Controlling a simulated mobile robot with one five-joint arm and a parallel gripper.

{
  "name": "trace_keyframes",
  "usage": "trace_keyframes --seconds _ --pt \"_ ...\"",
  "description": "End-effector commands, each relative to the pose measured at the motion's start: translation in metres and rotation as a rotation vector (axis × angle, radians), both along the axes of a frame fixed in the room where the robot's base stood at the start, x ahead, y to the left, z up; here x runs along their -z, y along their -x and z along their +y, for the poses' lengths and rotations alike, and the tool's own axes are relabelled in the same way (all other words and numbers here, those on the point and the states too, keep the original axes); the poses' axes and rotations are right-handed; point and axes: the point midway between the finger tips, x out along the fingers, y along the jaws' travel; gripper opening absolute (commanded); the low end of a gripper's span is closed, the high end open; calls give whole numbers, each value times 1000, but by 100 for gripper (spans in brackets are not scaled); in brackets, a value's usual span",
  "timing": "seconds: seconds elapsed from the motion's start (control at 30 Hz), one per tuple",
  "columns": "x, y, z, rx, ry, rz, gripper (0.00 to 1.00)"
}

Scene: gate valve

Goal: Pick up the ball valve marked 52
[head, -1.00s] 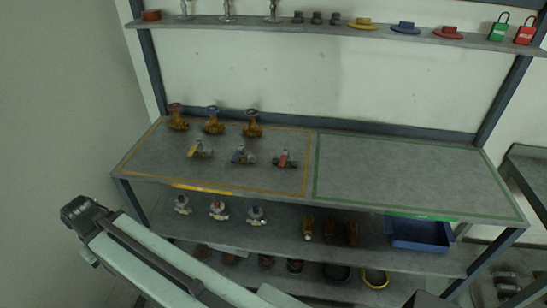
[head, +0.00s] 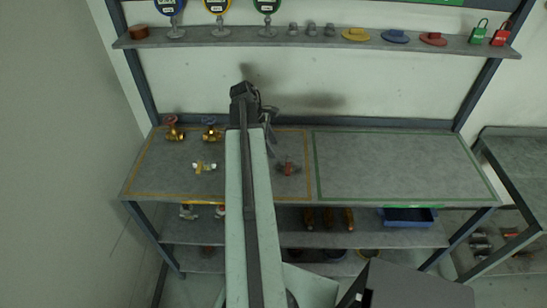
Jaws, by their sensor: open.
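Small valves stand in the yellow-outlined left part of the bench top (head: 150,182). The front row shows a valve with a pale yellow handle (head: 204,167) and one with a red handle (head: 288,168). Behind stand brass valves with a red handwheel (head: 173,127) and a blue handwheel (head: 211,129). My arm hides the blue-handled front valve and the third handwheel valve. No mark 52 is readable on any valve. My gripper (head: 271,148) is open and hangs dark and small above the bench, behind and left of the red-handled valve.
The green-outlined right part of the bench (head: 400,165) is empty. Lower shelves hold more valves and a blue tray (head: 408,217). An upper shelf (head: 330,42) carries gauges, coloured discs and padlocks. A wall closes the left side; another bench (head: 520,170) stands right.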

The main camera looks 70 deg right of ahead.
Motion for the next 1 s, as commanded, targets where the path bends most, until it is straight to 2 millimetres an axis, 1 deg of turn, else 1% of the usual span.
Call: trace_keyframes --seconds 0.03,0.13,0.27,0.5,0.6,0.67,0.77,0.9,1.0 --pt "23 16 -8 0 -10 12 56" --pt "27 21 -10 -10 -15 18 56" --pt "26 19 -9 -17 -17 18 56" --pt "51 23 -9 -24 -15 18 56" --pt "49 23 -9 -27 -15 17 56" --pt "52 23 -9 -27 -15 17 56" --pt "65 27 -8 -27 -15 17 56" --pt "90 36 -9 -26 -15 17 56" --pt "99 41 -11 -28 -15 17 56"
